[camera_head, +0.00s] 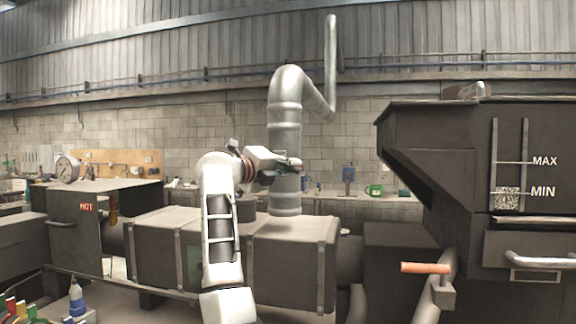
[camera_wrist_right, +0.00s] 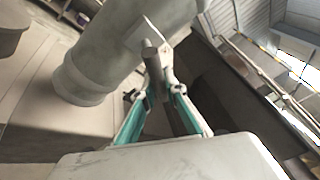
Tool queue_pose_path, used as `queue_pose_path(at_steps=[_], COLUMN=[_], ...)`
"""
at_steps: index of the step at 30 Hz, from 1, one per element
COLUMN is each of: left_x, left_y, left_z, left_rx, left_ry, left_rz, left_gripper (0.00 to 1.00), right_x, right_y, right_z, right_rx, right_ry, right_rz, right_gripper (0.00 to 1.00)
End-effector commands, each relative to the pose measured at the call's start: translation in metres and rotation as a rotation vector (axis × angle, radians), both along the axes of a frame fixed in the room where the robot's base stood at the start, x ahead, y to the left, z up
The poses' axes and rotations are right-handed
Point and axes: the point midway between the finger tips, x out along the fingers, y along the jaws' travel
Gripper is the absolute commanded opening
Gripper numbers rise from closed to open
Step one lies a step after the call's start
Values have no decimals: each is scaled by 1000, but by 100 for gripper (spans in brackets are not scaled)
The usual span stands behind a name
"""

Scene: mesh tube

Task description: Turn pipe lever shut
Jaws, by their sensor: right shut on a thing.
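A grey lever (camera_wrist_right: 153,67) sticks out from the side of a thick vertical pipe, seen in the right wrist view (camera_wrist_right: 98,65) and the head view (camera_head: 286,120). My right gripper (camera_wrist_right: 160,95) has its teal-lined fingers on both sides of the lever and is shut on it. In the head view the right gripper (camera_head: 290,165) is in front of the pipe's lower part and hides the lever there. My left gripper is not in view.
A dark box-shaped duct (camera_head: 290,250) lies below the pipe. A dark hopper with MAX and MIN marks (camera_head: 450,150) stands at the right. An orange-handled lever (camera_head: 425,267) sits at lower right. A gauge (camera_head: 67,169) is at the left.

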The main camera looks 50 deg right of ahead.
Motion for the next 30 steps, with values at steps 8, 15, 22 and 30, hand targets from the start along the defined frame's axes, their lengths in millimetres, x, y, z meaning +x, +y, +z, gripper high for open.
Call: queue_pose_path(at_steps=[8,15,22,30], left_x=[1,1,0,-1], left_y=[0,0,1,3], left_z=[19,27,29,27], left_rx=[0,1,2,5], left_ry=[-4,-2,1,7], left_rz=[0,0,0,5], left_gripper=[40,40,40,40], right_x=[-3,-4,-5,-5], right_y=[-2,-3,-3,-3], right_z=[11,18,22,23], right_rx=[-107,-175,-212,-224], right_ry=[213,343,412,434], right_rz=[1,1,0,0], right_gripper=[0,0,0,0])
